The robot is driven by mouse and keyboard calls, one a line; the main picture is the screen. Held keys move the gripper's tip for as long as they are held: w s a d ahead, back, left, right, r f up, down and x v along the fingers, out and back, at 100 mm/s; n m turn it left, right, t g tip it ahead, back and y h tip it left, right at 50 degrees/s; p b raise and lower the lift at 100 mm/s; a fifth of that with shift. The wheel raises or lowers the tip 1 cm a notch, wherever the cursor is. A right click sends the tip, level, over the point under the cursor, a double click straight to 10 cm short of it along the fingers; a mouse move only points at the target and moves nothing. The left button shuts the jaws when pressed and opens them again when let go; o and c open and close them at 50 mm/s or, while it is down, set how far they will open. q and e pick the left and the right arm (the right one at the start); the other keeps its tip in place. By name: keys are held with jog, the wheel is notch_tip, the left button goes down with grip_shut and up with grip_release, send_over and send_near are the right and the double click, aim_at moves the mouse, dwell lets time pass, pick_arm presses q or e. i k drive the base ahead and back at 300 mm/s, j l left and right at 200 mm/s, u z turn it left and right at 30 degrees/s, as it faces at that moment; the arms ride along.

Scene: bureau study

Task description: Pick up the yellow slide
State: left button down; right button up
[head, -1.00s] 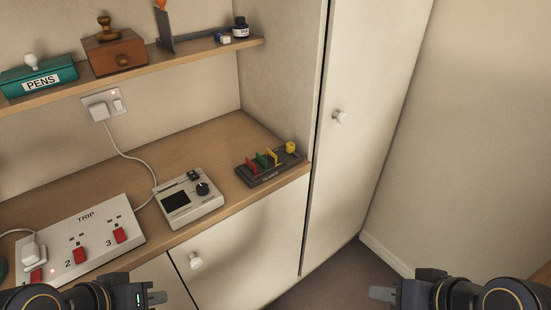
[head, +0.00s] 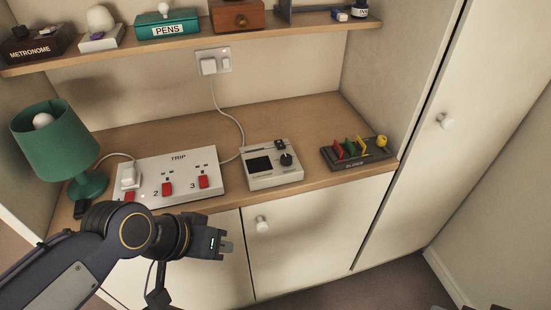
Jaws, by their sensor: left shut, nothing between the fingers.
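My left gripper (head: 228,247) is shut and empty, in front of the cupboard doors, below and well left of the rack.
A grey device with a dial (head: 274,176) and a white TRIP switch box (head: 205,160) lie left of the rack. A green lamp (head: 55,140) stands far left. A shelf (head: 190,42) runs above. A tall cupboard (head: 430,160) borders the rack's right side.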

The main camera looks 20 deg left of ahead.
aim_at(360, 146)
jog(key=i+u, duration=0.2)
jog(key=u, duration=0.15)
jog(key=i+l+u, duration=0.1)
jog(key=u, duration=0.25)
jog(key=i+l+u, duration=0.2)
jog(key=u, duration=0.15)
jog(key=i, duration=0.1)
